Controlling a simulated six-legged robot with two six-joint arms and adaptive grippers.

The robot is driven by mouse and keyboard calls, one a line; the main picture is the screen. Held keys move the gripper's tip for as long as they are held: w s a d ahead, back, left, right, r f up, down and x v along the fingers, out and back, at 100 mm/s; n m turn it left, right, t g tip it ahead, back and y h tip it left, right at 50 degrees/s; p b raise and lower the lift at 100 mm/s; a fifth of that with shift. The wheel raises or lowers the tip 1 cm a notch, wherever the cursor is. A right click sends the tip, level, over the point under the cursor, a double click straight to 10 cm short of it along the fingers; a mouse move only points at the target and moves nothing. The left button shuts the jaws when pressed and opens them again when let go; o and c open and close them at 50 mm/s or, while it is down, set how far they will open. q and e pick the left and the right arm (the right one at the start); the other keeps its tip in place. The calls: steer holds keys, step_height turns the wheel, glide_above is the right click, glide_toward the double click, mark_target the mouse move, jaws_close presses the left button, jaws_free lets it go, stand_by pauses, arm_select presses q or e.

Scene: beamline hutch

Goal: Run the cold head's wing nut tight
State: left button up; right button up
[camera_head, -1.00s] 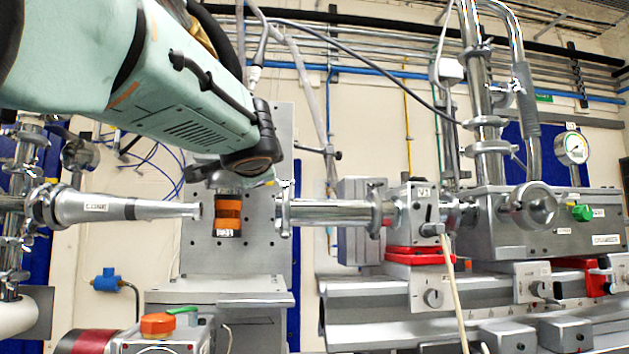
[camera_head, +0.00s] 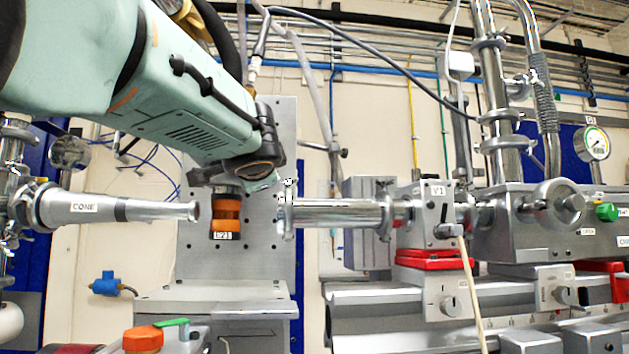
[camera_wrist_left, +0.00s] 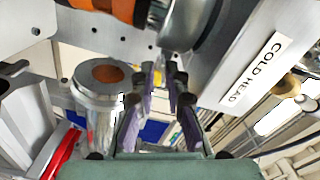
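In the left wrist view, a grey block labelled COLD HEAD (camera_wrist_left: 235,75) fills the upper right. A round metal part (camera_wrist_left: 205,25) sits beside it. I cannot make out the wing nut clearly; small metal details lie around the fingertips. My left gripper (camera_wrist_left: 160,75) points away from the camera, its purple-padded fingers apart with a narrow gap and nothing clearly held. In the head view, my left arm reaches in from upper left and its wrist hides the fingers, near the orange-banded cylinder (camera_head: 227,211). My right gripper is out of view.
A metal pipe flange (camera_wrist_left: 98,78) stands close left of my fingers. In the head view, a cone (camera_head: 85,208) lies left and a clamped pipe (camera_head: 335,213) runs right to valve V1 (camera_head: 428,215). A pale cable (camera_head: 468,285) hangs in front.

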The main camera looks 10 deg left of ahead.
arm_select(q)
steer(key=shift+s+a+r, duration=0.1)
steer(key=shift+s+r, duration=0.05)
steer(key=shift+s, duration=0.1)
steer(key=shift+w, duration=0.15)
steer(key=shift+c, duration=1)
jaws_close()
steer(key=m+p, duration=0.2)
steer(key=m, duration=0.7)
steer(key=shift+m, duration=0.4)
steer(key=shift+o, duration=1)
jaws_free()
